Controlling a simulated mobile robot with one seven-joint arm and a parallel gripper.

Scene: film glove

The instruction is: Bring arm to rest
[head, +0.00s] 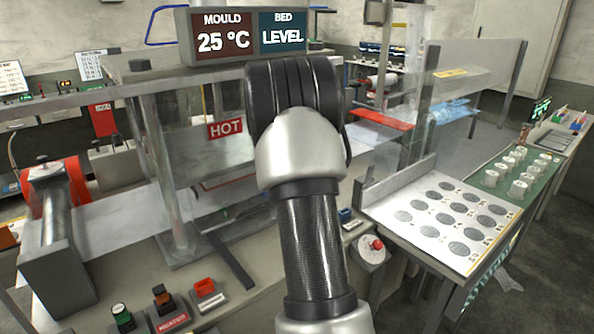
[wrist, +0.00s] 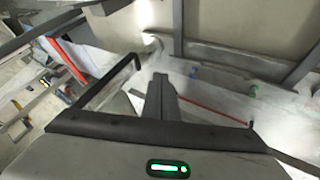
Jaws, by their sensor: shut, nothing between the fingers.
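My arm rises through the middle of the head view, with a silver and black joint at its top and a dark carbon tube below. My gripper is not visible in the head view. In the wrist view, my gripper (wrist: 160,82) shows as dark fingers, together and empty, above the pale body with a green light. Nothing is held, and the fingers appear clear of surfaces, though the distance behind them is hard to judge.
A moulding machine with clear guards and a HOT sign (head: 225,129) stands behind my arm. A display (head: 248,36) reads 25 °C and LEVEL. Push buttons line the front. A white plate (head: 400,216) with grey discs and a green tray (head: 545,180) with white pots are right.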

